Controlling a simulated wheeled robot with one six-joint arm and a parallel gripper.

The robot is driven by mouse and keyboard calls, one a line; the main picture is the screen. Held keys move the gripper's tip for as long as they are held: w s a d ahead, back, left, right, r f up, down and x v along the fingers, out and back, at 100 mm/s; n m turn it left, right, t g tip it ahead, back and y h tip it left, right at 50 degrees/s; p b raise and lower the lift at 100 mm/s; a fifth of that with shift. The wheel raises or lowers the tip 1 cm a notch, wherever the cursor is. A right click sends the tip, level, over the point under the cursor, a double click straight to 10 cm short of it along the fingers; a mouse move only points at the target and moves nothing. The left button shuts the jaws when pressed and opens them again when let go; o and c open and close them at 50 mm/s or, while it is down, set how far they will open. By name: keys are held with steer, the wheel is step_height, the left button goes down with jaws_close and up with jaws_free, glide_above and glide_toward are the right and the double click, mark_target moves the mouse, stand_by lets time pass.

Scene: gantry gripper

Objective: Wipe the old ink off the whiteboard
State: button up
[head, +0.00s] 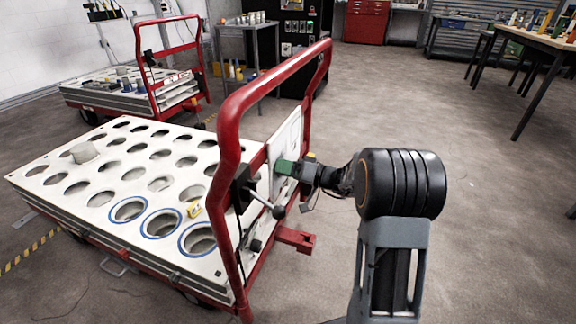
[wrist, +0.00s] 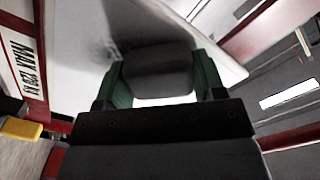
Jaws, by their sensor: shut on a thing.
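The whiteboard (head: 291,133) is a white panel mounted upright on the red frame of the near cart. It fills the upper middle of the wrist view (wrist: 198,42). My gripper (head: 285,168) is at the board's lower right part. In the wrist view its green fingers (wrist: 158,76) are shut on a dark grey block, apparently an eraser (wrist: 157,70). The block is at the board's face; I cannot tell whether it touches. A grey smear (wrist: 105,42) shows on the board up and left of the block; it may be ink or shadow. The block hides the board behind it.
The red cart handle (head: 229,150) stands around the board. A lever with a dark knob (head: 279,211) sticks out below it. The cart's white deck (head: 60,165) has several round holes. A second cart (head: 125,95) stands behind. The floor to the right is open.

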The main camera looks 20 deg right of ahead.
mark_target(287, 148)
steer(key=shift+s+a, duration=0.4)
steer(key=shift+s, duration=0.05)
steer(key=shift+r, duration=0.85)
steer(key=shift+w+d, duration=1)
steer(key=shift+w, duration=0.15)
steer(key=shift+w+d, duration=0.55)
steer(key=shift+w, duration=0.3)
steer(key=shift+w+d, duration=0.5)
steer(key=shift+w, duration=0.3)
steer(key=shift+w+d, duration=0.55)
steer(key=shift+w, duration=0.3)
steer(key=v, duration=0.6)
steer(key=shift+s+d, duration=0.1)
steer(key=v, duration=0.2)
steer(key=shift+s+d, duration=0.2)
steer(key=shift+d, duration=0.1)
